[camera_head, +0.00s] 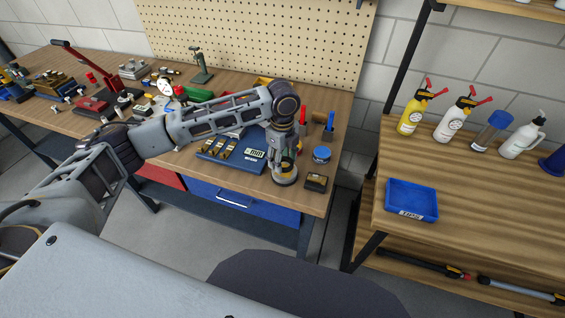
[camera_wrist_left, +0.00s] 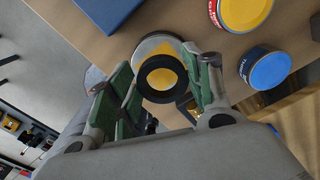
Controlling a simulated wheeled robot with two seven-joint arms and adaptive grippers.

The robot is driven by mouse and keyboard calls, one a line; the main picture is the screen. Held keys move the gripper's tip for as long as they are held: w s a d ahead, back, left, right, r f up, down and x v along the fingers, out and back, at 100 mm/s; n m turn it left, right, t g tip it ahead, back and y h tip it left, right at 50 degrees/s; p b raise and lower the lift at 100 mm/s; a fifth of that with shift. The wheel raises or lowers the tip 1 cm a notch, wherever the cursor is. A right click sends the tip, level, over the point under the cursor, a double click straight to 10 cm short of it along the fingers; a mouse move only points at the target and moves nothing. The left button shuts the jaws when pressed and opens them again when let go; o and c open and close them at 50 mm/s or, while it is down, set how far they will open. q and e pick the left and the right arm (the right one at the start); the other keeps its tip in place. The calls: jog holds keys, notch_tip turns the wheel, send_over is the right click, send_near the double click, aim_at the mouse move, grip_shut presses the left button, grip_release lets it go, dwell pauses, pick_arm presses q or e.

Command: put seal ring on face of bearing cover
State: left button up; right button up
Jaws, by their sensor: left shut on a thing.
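The seal ring (camera_wrist_left: 162,70) is a black ring between the green fingertips of my left gripper (camera_wrist_left: 163,84) in the left wrist view. The gripper is shut on it. Behind the ring is the bearing cover (camera_wrist_left: 155,43), a round grey-rimmed piece with a yellow face, partly hidden by the ring. Whether ring and cover touch, I cannot tell. In the head view my left gripper (camera_head: 287,153) points down over the round cover (camera_head: 286,179) near the bench's front right corner; the ring is hard to make out there. My right gripper is not in view.
A blue-lidded tin (camera_head: 321,155) and a small dark box (camera_head: 316,182) stand close to the right of the cover. A blue measuring case (camera_head: 240,160) lies to its left. The bench's front edge is close. A blue tray (camera_head: 411,200) sits on the separate right bench.

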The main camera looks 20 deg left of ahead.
aim_at(283, 161)
pick_arm(q)
jog(key=shift+f, duration=1.15)
jog(key=o, duration=0.8)
jog(key=shift+o, duration=0.3)
notch_tip(283, 161, up, 6)
notch_tip(283, 161, up, 6)
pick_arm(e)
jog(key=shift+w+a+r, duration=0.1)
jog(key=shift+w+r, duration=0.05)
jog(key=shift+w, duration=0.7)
